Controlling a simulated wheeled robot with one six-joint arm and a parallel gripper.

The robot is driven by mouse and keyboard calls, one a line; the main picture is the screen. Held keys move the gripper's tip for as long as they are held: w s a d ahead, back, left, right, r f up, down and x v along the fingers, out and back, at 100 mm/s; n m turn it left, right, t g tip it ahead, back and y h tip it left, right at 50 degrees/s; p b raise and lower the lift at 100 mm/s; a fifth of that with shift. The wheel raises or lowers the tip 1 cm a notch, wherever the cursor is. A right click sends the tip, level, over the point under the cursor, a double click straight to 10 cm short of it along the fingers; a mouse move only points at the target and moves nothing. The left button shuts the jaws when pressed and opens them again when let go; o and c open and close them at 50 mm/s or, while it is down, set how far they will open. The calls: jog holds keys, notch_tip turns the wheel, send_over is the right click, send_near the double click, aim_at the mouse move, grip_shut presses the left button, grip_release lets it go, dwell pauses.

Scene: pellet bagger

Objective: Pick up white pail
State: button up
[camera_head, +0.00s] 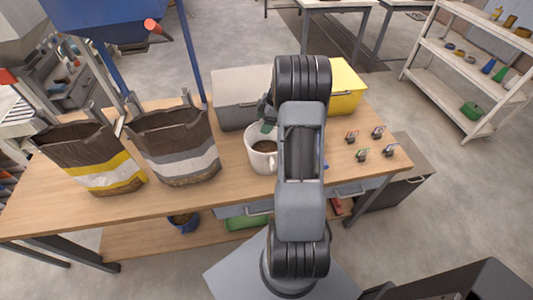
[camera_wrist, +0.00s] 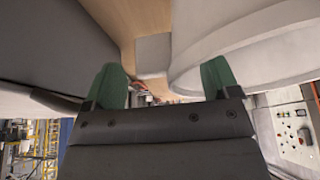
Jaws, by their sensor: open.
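The white pail (camera_head: 259,161) stands upright on the wooden workbench, with brown material inside. My arm hides its right side in the head view. My gripper (camera_head: 267,117) is at the pail's far rim, with its green fingers partly hidden by the arm. In the wrist view, my gripper (camera_wrist: 164,75) is open, its two green fingers apart. The pail (camera_wrist: 240,45) fills the upper right there, close to the right finger; I cannot tell whether they touch. A pale square piece shows between the fingers; I cannot tell what it belongs to.
A grey bin (camera_head: 235,88) stands just behind the pail, and a yellow bin (camera_head: 346,88) to its right. Two open brown bags, one yellow-banded (camera_head: 98,162) and one grey-banded (camera_head: 176,148), stand left. Several small clips (camera_head: 362,155) lie right. The bench front (camera_head: 218,188) is clear.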

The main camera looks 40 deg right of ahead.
jog(key=shift+a+f, duration=0.15)
jog(key=shift+f, duration=0.4)
jog(key=shift+c, duration=0.2)
jog(key=c, duration=0.9)
jog(key=shift+c, duration=0.6)
jog(key=shift+w+r, duration=0.1)
jog(key=shift+r, duration=0.05)
